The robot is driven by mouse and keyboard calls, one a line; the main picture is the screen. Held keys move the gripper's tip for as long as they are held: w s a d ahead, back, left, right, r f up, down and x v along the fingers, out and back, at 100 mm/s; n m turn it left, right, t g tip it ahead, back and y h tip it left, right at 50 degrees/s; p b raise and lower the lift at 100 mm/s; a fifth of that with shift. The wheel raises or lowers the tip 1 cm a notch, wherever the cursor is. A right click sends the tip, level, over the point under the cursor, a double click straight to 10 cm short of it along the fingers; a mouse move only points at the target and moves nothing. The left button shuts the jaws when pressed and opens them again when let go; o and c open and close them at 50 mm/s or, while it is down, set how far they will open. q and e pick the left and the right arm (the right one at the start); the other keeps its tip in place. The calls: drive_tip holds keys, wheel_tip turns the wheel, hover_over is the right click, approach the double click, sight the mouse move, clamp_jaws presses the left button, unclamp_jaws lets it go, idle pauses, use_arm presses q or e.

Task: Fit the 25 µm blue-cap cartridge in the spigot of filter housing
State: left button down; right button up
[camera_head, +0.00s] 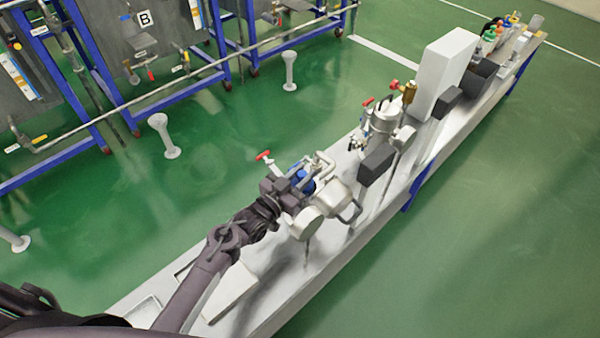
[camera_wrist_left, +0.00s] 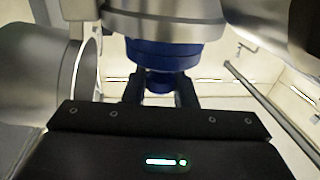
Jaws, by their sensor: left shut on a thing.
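My left gripper (camera_head: 300,184) is at a steel filter housing (camera_head: 333,197) on the bench. The left gripper also shows in the left wrist view (camera_wrist_left: 161,88), its two dark fingers shut on the blue cap (camera_wrist_left: 165,52) of a cartridge. In the head view a bit of blue cap (camera_head: 306,185) shows at the fingers. My right gripper is not in view.
A round lid-like steel part (camera_head: 307,223) is close beside the gripper. Another steel housing (camera_head: 383,118) with red-handled valves stands farther along the bench. A white box (camera_head: 443,72) and coloured-cap bottles (camera_head: 490,34) are beyond. A shallow tray (camera_head: 146,312) lies at the near end.

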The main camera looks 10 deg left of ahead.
use_arm(q)
drive_tip(key=shift+a+f, duration=0.1)
drive_tip(key=shift+f, duration=0.45)
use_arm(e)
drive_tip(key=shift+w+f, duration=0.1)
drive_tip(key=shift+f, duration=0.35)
use_arm(q)
drive_tip(key=shift+w+d, duration=0.15)
drive_tip(key=shift+d, duration=0.15)
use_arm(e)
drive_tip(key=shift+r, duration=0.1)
use_arm(q)
drive_tip(key=shift+d+p, duration=0.25)
drive_tip(key=shift+p, duration=0.15)
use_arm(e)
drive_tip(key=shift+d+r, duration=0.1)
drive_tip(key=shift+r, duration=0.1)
use_arm(q)
drive_tip(key=c, duration=1.1)
unclamp_jaws()
drive_tip(key=shift+d, duration=0.1)
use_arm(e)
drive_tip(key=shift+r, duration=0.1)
